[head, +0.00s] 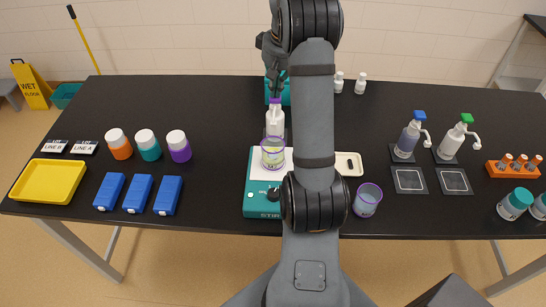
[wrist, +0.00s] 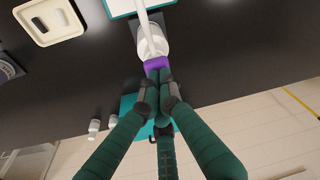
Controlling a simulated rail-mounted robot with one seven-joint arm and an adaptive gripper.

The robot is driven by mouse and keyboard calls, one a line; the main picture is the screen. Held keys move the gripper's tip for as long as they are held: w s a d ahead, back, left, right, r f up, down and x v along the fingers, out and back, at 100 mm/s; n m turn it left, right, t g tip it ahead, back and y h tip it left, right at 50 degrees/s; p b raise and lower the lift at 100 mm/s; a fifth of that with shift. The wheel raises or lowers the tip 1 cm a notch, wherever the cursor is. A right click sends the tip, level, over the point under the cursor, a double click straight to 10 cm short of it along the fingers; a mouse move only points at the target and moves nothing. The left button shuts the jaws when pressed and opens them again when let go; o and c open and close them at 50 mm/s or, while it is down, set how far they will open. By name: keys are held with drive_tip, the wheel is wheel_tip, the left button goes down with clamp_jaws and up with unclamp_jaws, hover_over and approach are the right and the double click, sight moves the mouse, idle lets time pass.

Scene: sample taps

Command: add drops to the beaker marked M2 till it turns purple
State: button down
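A clear beaker (head: 273,153) with a coloured rim stands on the white plate of the teal stirrer (head: 257,197). I cannot read its marking, and its liquid colour is unclear. A second beaker (head: 367,200) with a purple tint stands on the table right of the stirrer; its label is unreadable. A white pump bottle with a purple top (head: 275,118) stands behind the stirrer, its spout toward the beaker. In the wrist view its purple top (wrist: 157,64) is right at my gripper's fingertips (wrist: 160,78). The fingers are together, apparently touching the top; no grip on it is visible.
Pump bottles with blue (head: 409,137) and green (head: 453,137) tops stand at the right. Several capped jars, blue boxes (head: 138,194) and a yellow tray (head: 49,181) are at the left. Two small white bottles (head: 339,82) stand behind. My arm hides part of the middle.

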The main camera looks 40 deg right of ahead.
drive_tip(key=shift+w+p+v, duration=0.15)
drive_tip(key=shift+p+v, duration=0.5)
drive_tip(key=shift+v, duration=0.05)
drive_tip(key=shift+w+p+v, duration=0.15)
drive_tip(key=shift+p+v, duration=0.5)
drive_tip(key=shift+r, duration=0.1)
drive_tip(key=p+v, duration=0.2)
drive_tip(key=v, duration=0.1)
drive_tip(key=w+p+v, duration=0.1)
drive_tip(key=p+v, duration=0.1)
drive_tip(key=p, duration=0.1)
drive_tip(key=shift+d+r, duration=0.1)
drive_tip(key=shift+r, duration=0.45)
drive_tip(key=shift+f, duration=0.1)
